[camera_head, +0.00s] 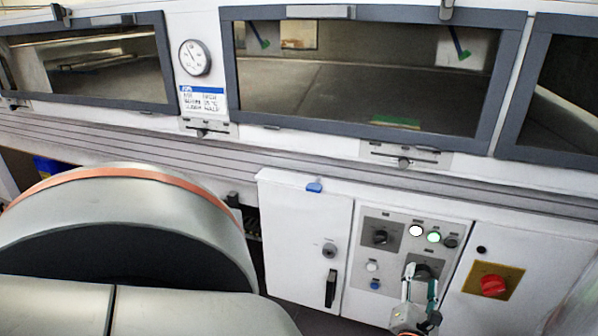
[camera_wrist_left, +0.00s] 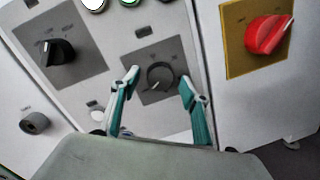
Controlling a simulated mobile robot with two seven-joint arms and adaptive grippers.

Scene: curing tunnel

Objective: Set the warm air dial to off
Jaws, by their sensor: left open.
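A dark round dial (camera_wrist_left: 160,76) sits on a grey plate in the middle of the left wrist view, its pale mark toward the lower left. In the head view this dial (camera_head: 424,269) is partly covered by my gripper. My left gripper (camera_wrist_left: 162,86) is open, with one finger on each side of the dial; I cannot tell whether either touches it. The gripper also shows in the head view (camera_head: 420,284). A second black dial (camera_head: 380,237) sits on a grey plate to the upper left. Labels are too small to tell which is warm air. My right gripper is not seen.
A red switch (camera_head: 492,285) on a yellow plate is to the right. White and green lamps (camera_head: 433,237) are above the dial. A door handle (camera_head: 331,288) is to the left. Windows and a gauge (camera_head: 195,57) are above. A big metal roller (camera_head: 150,215) stands at left.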

